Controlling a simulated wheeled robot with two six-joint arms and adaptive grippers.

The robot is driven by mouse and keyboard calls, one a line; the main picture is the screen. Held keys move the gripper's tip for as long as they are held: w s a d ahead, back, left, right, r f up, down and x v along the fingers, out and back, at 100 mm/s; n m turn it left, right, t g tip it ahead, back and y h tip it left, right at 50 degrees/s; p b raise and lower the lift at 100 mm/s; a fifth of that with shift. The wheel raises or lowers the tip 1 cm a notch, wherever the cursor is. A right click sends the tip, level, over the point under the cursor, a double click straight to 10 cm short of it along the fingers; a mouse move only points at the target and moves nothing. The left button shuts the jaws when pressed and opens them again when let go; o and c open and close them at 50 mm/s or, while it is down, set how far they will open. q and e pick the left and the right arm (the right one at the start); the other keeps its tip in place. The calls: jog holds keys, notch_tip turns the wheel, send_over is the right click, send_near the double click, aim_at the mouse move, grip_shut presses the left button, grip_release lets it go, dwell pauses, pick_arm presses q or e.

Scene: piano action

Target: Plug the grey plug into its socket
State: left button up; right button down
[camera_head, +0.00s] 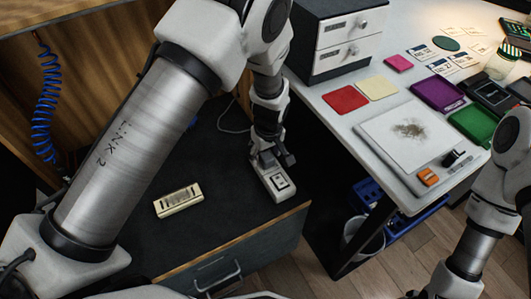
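My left gripper (273,162) points down over the dark work surface, just behind and partly over a light grey box (280,186) with a dark-framed face, which looks like a socket. Its fingers are small and dark here, so I cannot tell whether they are open or shut, or touching the box. I cannot make out the grey plug for certain; it may be hidden at the gripper. A thin pale cable (232,130) runs across the surface behind the gripper. My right arm hangs at the right, with its gripper out of view.
A cream slotted block (178,200) lies left of the grey box, with bare surface between. A white table (336,101) on the right holds a drawer unit (340,45), coloured squares and trays. A blue coiled cord (47,95) hangs at the left.

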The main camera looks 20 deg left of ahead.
pick_arm(q)
jog(key=r, duration=0.7)
jog(key=shift+s+d+r, duration=0.2)
jog(key=shift+s+d, duration=0.1)
jog(key=shift+d, duration=0.05)
